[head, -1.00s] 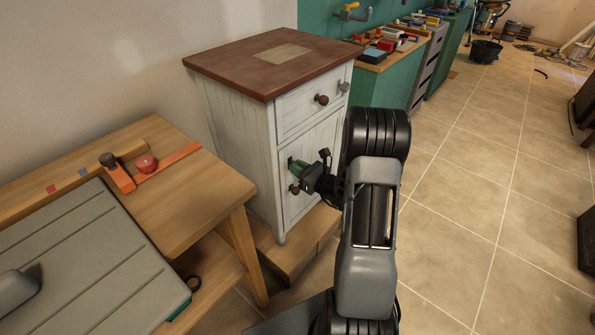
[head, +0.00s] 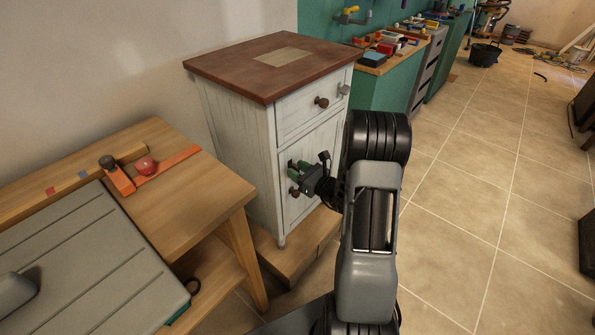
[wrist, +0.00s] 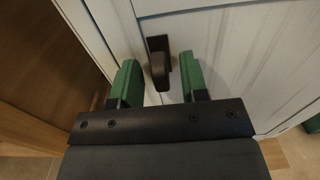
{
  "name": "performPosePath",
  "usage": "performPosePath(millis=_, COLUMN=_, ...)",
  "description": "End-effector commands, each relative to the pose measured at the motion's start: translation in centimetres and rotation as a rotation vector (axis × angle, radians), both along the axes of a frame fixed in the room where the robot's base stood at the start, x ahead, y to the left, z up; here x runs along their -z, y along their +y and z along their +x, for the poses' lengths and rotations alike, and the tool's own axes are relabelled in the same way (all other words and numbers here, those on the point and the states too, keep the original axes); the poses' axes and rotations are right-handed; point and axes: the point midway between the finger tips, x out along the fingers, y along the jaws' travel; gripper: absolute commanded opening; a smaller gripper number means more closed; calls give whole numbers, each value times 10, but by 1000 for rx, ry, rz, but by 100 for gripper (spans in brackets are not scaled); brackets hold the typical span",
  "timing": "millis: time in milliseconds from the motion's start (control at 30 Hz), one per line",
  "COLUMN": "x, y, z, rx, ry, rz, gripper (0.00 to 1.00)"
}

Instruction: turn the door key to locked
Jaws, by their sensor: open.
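The white cabinet's door (head: 325,150) is shut. In the wrist view, a dark key (wrist: 160,70) stands out from a dark plate on the door, its grip running roughly up and down in the picture. My gripper (wrist: 159,80) is open, with one green finger on each side of the key and a gap to both. In the head view, my gripper (head: 298,169) is at the door's left part, and its fingers mostly hide the key there.
A round brown knob (head: 294,191) sits just below my fingers, and another knob (head: 321,100) is on the drawer above. A wooden workbench (head: 205,195) stands at the left.

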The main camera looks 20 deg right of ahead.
Motion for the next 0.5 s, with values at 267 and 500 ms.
performPosePath(millis=267, x=0, y=-7, z=-12, rx=4, ry=3, rz=1, gripper=40)
performPosePath(millis=500, x=-1, y=-25, z=-55, rx=7, ry=2, rz=2, gripper=40)
